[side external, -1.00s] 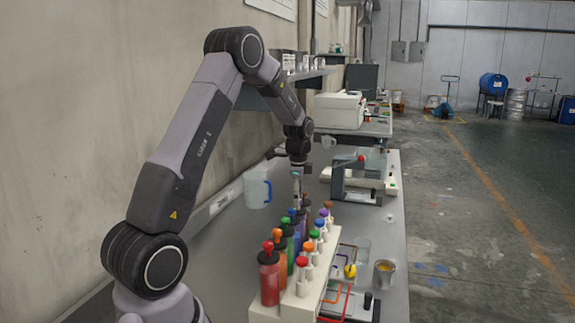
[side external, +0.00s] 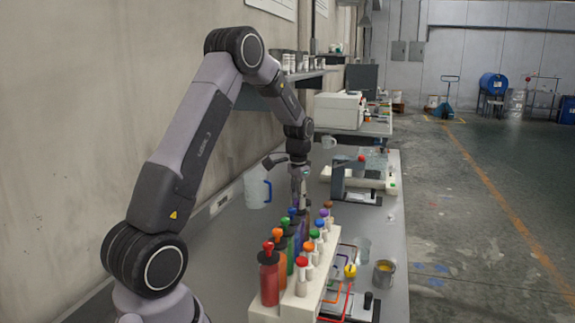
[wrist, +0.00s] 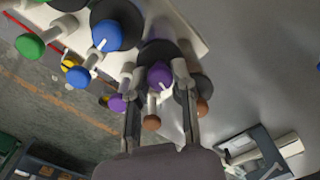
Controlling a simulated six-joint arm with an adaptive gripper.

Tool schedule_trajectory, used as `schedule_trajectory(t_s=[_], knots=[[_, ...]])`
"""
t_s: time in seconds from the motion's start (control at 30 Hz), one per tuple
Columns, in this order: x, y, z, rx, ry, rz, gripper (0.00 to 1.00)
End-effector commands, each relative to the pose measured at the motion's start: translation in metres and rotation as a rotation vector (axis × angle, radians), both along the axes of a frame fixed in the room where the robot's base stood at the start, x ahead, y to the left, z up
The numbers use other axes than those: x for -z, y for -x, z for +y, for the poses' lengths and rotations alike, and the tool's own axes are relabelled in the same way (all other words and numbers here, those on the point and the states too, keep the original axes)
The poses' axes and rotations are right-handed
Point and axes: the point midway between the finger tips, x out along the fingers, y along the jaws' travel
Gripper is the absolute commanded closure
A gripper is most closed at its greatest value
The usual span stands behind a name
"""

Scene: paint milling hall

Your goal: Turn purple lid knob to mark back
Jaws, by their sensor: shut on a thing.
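The purple lid knob (wrist: 159,76) has a short white mark and sits on a dark bottle lid in the wrist view. The mark points toward my palm, slightly right. My gripper (wrist: 156,84) reaches in from below with one finger on each side of the knob, shut on it. In the side view my gripper (side external: 299,198) points down over the far end of the bottle row. The purple bottle (side external: 301,231) stands upright below it; its knob is too small and covered to tell there.
Bottles with blue, green, orange and red (side external: 269,279) knobs stand in line with the purple one. A white rack (side external: 300,301) with several coloured pegs runs alongside. A blue-handled jug (side external: 257,192) is at the wall side, a metal cup (side external: 384,273) at the right.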

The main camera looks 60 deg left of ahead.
Motion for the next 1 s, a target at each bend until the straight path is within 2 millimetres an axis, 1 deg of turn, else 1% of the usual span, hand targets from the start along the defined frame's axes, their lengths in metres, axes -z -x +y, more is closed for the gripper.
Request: schedule_trajectory(t_s=[1.0], knots=[[-0.0007, -0.0005, -0.0005, -0.965, 0.0, -0.001, 1.0]])
